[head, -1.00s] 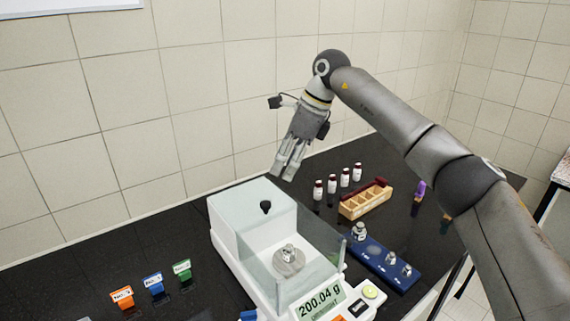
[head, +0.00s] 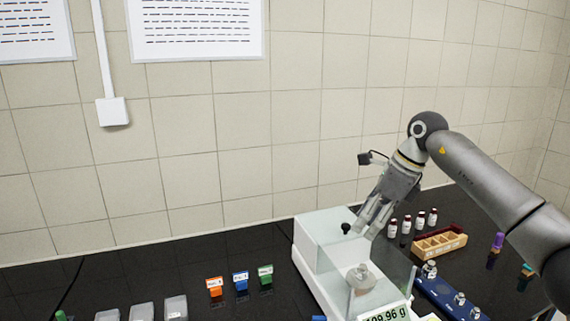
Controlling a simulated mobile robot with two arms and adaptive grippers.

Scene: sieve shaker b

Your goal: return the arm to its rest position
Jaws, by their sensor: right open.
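My right gripper (head: 368,219) hangs from the arm coming in from the right. Its fingers point down, spread and empty, and in the picture they overlap the back right of the balance's glass draft shield, close to the black knob (head: 346,228). I cannot tell how far above the balance they are. My left gripper is not in view.
Several dark-capped vials (head: 405,226), a wooden rack (head: 440,243) and a blue weight block (head: 447,299) stand right of the balance. Orange (head: 215,287), blue (head: 240,282) and green (head: 265,276) tags stand left. The bench (head: 150,262) at the back left is bare.

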